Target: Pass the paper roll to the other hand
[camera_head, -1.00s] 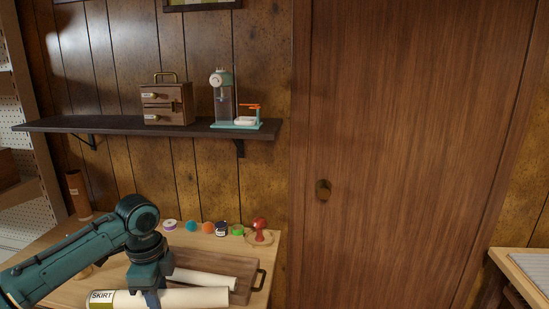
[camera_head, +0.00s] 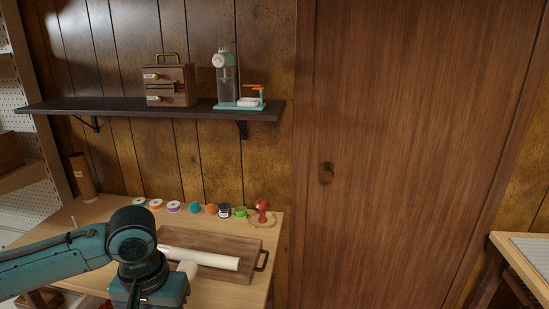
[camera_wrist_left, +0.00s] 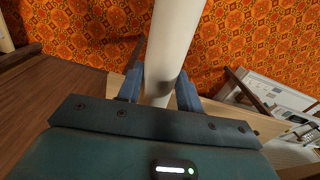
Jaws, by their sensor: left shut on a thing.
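My left gripper (camera_wrist_left: 160,88) is shut on a white paper roll (camera_wrist_left: 174,40), which runs between its two blue fingers in the left wrist view. In the head view my left arm comes in from the left over the table, and its wrist hides the fingers and most of the held roll. A short pale end (camera_head: 187,269) shows just right of the wrist, probably part of the held roll. My right gripper is not in view.
Several thread spools (camera_head: 174,207) and a red-handled stamp (camera_head: 262,207) line the table's back edge. A brown tube (camera_head: 82,178) stands at the back left. A dark shelf (camera_head: 120,106) hangs above. Another table (camera_head: 520,262) stands at the right, beyond the wooden door (camera_head: 400,150).

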